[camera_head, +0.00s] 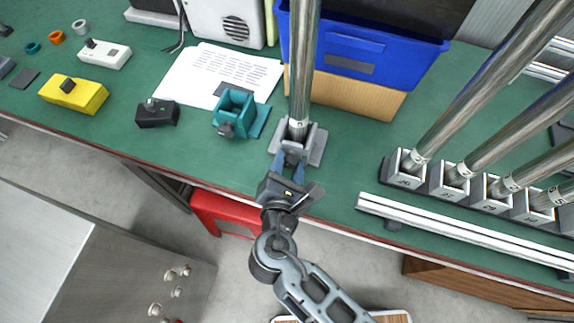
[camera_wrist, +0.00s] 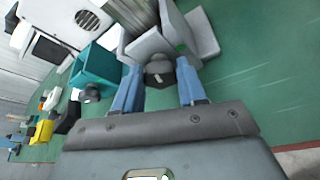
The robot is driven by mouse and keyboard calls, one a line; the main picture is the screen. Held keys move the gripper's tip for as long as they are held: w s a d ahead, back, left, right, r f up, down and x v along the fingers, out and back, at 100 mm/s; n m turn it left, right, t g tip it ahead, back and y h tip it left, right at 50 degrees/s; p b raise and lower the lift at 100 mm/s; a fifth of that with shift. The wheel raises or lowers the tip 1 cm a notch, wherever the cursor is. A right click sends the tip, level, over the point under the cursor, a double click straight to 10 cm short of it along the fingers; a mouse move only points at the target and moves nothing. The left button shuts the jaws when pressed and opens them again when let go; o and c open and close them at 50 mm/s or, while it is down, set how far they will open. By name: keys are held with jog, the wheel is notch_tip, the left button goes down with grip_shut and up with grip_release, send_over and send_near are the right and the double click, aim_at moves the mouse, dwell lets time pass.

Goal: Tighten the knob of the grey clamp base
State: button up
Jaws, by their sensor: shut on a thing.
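The grey clamp base (camera_head: 315,146) stands near the front edge of the green table and holds an upright metal pole (camera_head: 300,80). In the wrist view the grey clamp base (camera_wrist: 205,35) is at the top, with its dark knob (camera_wrist: 160,72) facing me. My gripper (camera_head: 289,163) is at the front of the base, its blue fingers on either side of the knob and shut on it. In the wrist view the fingers of my gripper (camera_wrist: 158,84) flank the knob. The fingers partly hide the knob in the head view.
A teal clamp base (camera_head: 234,112) stands just left, near a black box (camera_head: 157,113) and a yellow box (camera_head: 74,94). A blue crate (camera_head: 400,55) is behind. Several poles in labelled holders (camera_head: 408,168) and a white rail (camera_head: 470,235) lie to the right.

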jog(key=m+b, duration=0.1)
jog(key=m+y+b, duration=0.1)
jog(key=shift+d+f+t+b, duration=0.15)
jog(key=shift+f+t+b, duration=0.25)
jog(key=m+b, duration=0.1)
jog(key=b, duration=0.1)
jog(key=m+t+y+b, duration=0.1)
jog(key=b, duration=0.2)
jog(key=shift+s+d+f+m, duration=0.1)
jog(key=shift+f+m, duration=0.15)
jog(key=shift+m, duration=0.15)
jog(key=m+t+b, duration=0.1)
jog(key=m+b, duration=0.2)
jog(key=b, duration=0.4)
jog(key=shift+y, duration=0.4)
jog(key=m+t+b, duration=0.1)
jog(key=b, duration=0.1)
jog(key=shift+r+b, duration=0.1)
jog(key=shift+b, duration=0.25)
jog(key=shift+r, duration=0.15)
jog(key=o, duration=1.1)
jog(key=shift+c, duration=0.2)
jog(key=shift+s+d+r+b, duration=0.1)
jog(key=shift+s+b, duration=0.2)
jog(key=shift+s, duration=1.65)
jog(key=shift+s+d+b, duration=0.1)
jog(key=shift+s+b, duration=0.2)
jog(key=shift+s, duration=1.65)
